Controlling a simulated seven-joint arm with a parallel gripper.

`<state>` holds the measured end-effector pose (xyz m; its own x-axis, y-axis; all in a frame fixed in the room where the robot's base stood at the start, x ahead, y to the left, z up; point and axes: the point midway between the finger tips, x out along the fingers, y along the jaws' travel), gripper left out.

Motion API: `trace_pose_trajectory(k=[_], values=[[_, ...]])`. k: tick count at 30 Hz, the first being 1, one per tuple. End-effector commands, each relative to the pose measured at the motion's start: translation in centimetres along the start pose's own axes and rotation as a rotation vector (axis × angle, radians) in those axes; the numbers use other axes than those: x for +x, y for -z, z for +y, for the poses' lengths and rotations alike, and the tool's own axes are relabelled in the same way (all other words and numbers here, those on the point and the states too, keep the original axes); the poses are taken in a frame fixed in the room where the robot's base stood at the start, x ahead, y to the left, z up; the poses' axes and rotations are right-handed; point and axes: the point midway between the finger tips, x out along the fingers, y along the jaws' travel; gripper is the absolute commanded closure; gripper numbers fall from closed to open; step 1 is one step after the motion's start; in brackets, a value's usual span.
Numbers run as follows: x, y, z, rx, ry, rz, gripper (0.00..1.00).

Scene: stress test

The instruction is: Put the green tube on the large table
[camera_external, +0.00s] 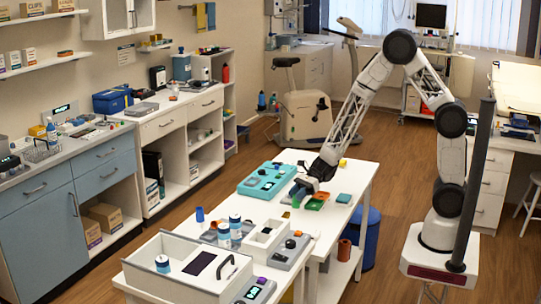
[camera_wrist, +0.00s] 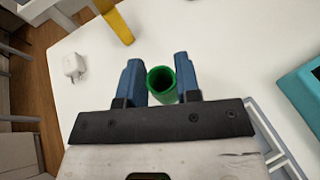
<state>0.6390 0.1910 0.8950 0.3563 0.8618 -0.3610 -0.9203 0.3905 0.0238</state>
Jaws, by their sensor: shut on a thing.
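The green tube (camera_wrist: 161,84) is between the two blue fingers of my gripper (camera_wrist: 160,82) in the wrist view, with its open round end towards the camera. My gripper (camera_external: 299,194) is shut on it. In the external view a bit of the green tube (camera_external: 296,202) shows below the fingers, over the white table (camera_external: 332,222). The white tabletop (camera_wrist: 215,40) also fills most of the wrist view. I cannot tell whether the tube's lower end touches the tabletop.
A teal device (camera_external: 265,180) lies left of my gripper, and an orange tray (camera_external: 317,203) and a small teal box (camera_external: 343,198) lie to its right. A yellow piece (camera_wrist: 115,22) and a white block (camera_wrist: 73,66) show in the wrist view. The table's near end is crowded.

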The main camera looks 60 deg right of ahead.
Motion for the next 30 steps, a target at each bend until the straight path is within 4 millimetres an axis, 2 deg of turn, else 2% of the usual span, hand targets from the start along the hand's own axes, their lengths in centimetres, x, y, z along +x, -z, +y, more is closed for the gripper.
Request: trace_pose_trajectory(k=[11,26,27,30], values=[[1.1,2.8,-0.1,0.002,0.0,0.001,1.0],[1.2,3.2,-0.1,0.001,0.0,0.0,1.0],[1.2,3.2,-0.1,0.0,0.0,0.0,0.66],[1.2,3.2,-0.1,0.0,0.0,0.0,0.51]])
